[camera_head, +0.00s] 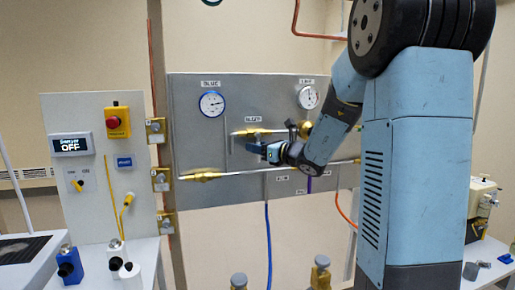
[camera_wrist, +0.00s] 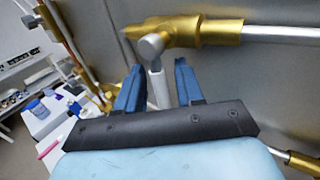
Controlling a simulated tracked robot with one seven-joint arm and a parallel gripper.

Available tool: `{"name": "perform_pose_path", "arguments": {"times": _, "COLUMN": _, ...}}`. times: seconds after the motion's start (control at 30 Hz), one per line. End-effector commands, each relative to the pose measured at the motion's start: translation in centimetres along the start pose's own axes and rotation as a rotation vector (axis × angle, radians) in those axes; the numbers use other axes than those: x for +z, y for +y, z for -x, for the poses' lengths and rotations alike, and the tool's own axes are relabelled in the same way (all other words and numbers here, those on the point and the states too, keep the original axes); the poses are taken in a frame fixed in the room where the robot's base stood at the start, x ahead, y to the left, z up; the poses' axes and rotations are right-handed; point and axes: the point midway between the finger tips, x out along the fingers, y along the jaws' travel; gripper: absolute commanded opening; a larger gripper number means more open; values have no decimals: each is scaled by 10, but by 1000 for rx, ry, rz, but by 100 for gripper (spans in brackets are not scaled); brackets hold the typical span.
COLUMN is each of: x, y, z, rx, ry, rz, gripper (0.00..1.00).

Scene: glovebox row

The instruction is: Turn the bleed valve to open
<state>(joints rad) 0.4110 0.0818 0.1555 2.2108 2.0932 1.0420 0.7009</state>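The bleed valve is a brass fitting (camera_head: 245,132) under a small label on the grey panel. In the wrist view its brass body (camera_wrist: 192,32) lies across the top, with a grey knob and a short grey lever (camera_wrist: 156,88) pointing down towards me. My gripper (camera_head: 258,148) is at the panel just below the valve. In the wrist view its blue fingers (camera_wrist: 158,68) stand on either side of the lever, with a visible gap on the right and the left finger close to it. The lever's lower end is hidden behind my gripper's dark front edge.
Two gauges, blue-rimmed (camera_head: 211,103) and white (camera_head: 308,97), sit above on the grey panel (camera_head: 190,135). A lower pipe with a brass fitting (camera_head: 203,175) runs beneath my gripper. A blue hose (camera_head: 268,235) hangs below. A white control board (camera_head: 90,185) reading OFF stands left.

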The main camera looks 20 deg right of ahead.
Motion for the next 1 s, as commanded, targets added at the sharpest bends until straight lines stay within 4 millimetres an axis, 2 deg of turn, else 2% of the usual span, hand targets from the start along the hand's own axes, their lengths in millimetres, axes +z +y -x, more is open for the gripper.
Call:
{"name": "perform_pose_path", "arguments": {"times": 0.13, "x": 0, "y": 0, "z": 0, "rx": 0, "ry": 0, "rz": 0, "gripper": 37}}
{"name": "perform_pose_path", "arguments": {"times": 0.53, "x": 0, "y": 0, "z": 1, "rx": -1, "ry": 0, "rz": 0, "gripper": 0}}
{"name": "perform_pose_path", "arguments": {"times": 1.0, "x": 0, "y": -2, "z": 2, "rx": -4, "ry": 2, "rz": 3, "gripper": 0}}
